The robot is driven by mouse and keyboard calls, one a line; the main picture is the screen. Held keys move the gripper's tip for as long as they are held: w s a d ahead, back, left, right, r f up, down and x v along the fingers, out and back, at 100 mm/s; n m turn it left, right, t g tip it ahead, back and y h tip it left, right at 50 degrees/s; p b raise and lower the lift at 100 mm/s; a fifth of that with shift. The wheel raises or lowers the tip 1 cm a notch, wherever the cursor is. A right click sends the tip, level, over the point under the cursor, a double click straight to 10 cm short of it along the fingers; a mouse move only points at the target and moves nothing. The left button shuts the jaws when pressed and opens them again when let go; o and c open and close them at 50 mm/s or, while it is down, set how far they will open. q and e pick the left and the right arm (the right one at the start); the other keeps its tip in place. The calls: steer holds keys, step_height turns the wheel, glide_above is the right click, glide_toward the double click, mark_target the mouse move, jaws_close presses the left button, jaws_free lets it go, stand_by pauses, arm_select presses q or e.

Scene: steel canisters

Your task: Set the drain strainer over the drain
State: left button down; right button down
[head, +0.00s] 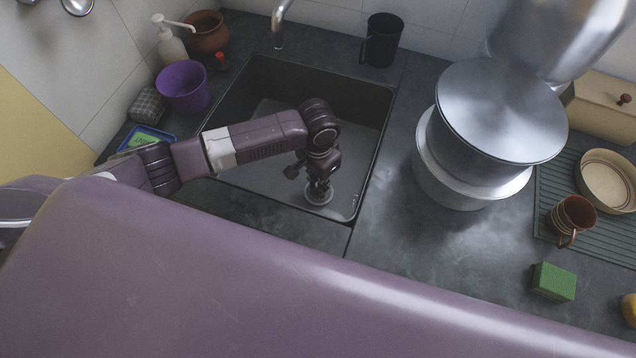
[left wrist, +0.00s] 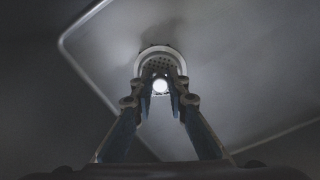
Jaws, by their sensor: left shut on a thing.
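The drain strainer (left wrist: 158,52) is a pale round piece with small holes and a bright round knob, seen between the fingertips in the left wrist view. My left gripper (left wrist: 160,85) is shut on it. In the head view my left gripper (head: 319,178) points down into the dark sink (head: 262,176), near its front right corner. The strainer's pale rim (head: 318,196) shows just under the fingers, at or close to the sink floor. The drain is hidden; I cannot tell whether the strainer touches it. My right gripper is not in view.
A large steel canister (head: 502,112) stands right of the sink. A black mug (head: 381,42) is behind the sink; a purple cup (head: 184,87) and a soap dispenser (head: 171,42) are at its left. A green sponge (head: 553,282) lies at the front right. The counter between sink and canister is clear.

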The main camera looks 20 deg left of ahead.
arm_select(q)
steer(key=shift+f, duration=0.15)
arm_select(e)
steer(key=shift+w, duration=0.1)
arm_select(q)
steer(key=c, duration=2.3)
jaws_free()
steer(key=shift+f, duration=0.1)
steer(key=shift+c, duration=0.2)
steer(key=o, duration=0.5)
steer(key=shift+c, duration=0.2)
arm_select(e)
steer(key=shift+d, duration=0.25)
arm_select(q)
step_height(320, 180, up, 12)
steer(key=shift+r+p, duration=0.2)
steer(key=shift+p, duration=0.1)
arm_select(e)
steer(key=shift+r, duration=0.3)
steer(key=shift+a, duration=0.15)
